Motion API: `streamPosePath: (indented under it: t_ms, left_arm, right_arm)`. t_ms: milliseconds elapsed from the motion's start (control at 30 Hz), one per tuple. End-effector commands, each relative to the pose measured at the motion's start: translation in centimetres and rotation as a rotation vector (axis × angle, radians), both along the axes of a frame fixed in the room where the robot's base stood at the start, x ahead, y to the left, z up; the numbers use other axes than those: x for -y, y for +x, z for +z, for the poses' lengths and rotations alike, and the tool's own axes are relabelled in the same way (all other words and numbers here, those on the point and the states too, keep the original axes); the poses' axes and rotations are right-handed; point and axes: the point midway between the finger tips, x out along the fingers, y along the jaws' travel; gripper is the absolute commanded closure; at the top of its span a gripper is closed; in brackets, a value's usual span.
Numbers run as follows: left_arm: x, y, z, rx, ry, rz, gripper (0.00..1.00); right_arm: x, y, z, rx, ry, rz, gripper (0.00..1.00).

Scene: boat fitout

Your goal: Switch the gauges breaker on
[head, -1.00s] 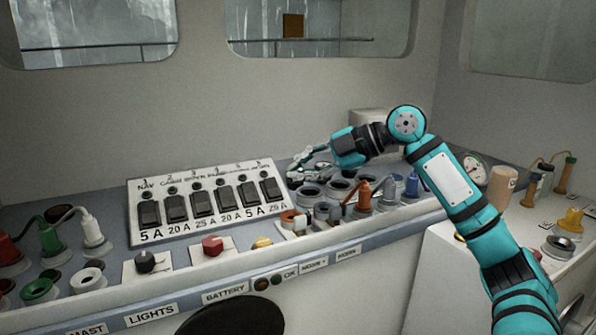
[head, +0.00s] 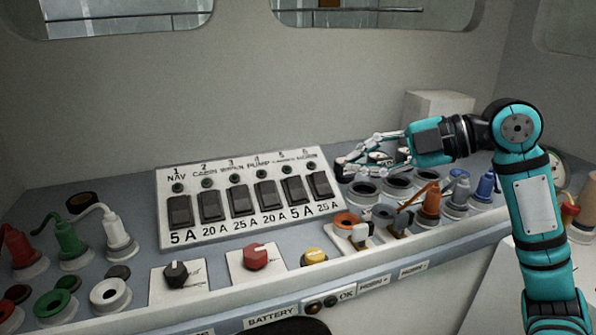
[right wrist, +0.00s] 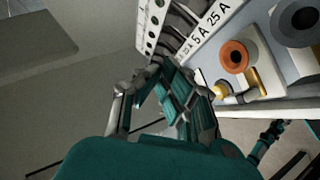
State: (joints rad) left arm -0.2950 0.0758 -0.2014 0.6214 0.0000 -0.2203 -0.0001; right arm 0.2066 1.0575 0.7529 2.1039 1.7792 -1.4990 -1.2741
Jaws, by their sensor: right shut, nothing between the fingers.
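The white breaker panel (head: 240,232) stands tilted on the console, with a row of several dark rocker switches numbered 1 to 6. NAV, CABIN and PUMP are readable; the labels over 5 and 6 are too small to read surely, so I cannot tell which is gauges. Switch five (head: 294,190) is marked 5 A and switch six (head: 320,184) 25 A. Rocker positions are unclear. My right gripper (head: 346,168) is shut and empty, just right of the panel's right end, seemingly apart from it. The right wrist view shows its fingers (right wrist: 166,88) near the panel's edge (right wrist: 148,30). My left gripper is out of view.
Orange and dark round sockets (head: 347,221) and upright plugs (head: 429,205) crowd the console right of the panel. Black (head: 175,272), red (head: 255,257) and yellow (head: 315,256) knobs sit in front. Cabled plugs (head: 118,238) stand at left.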

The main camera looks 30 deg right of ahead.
Motion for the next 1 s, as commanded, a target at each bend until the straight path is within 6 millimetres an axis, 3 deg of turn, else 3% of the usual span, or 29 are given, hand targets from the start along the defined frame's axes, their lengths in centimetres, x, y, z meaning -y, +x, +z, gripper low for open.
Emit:
streamPosePath:
  t_ms: [133,367,667,867,1000]
  left_arm:
    - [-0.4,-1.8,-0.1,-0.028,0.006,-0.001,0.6]
    - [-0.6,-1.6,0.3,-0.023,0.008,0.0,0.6]
    - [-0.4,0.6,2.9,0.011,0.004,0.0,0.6]
    - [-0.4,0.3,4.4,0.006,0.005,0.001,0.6]
    - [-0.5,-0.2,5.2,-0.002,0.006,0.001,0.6]
  right_arm:
    - [0.0,0.0,0.0,0.0,0.0,0.0,1.0]
    - [-0.4,0.6,-0.2,-0.003,0.0,0.001,1.0]
    - [-3.4,4.5,-2.0,-0.003,0.001,0.003,1.0]
    - [-5.6,7.3,-3.6,0.0,0.001,0.003,1.0]
    - [-5.2,9.1,-4.9,-0.003,0.004,0.0,1.0]
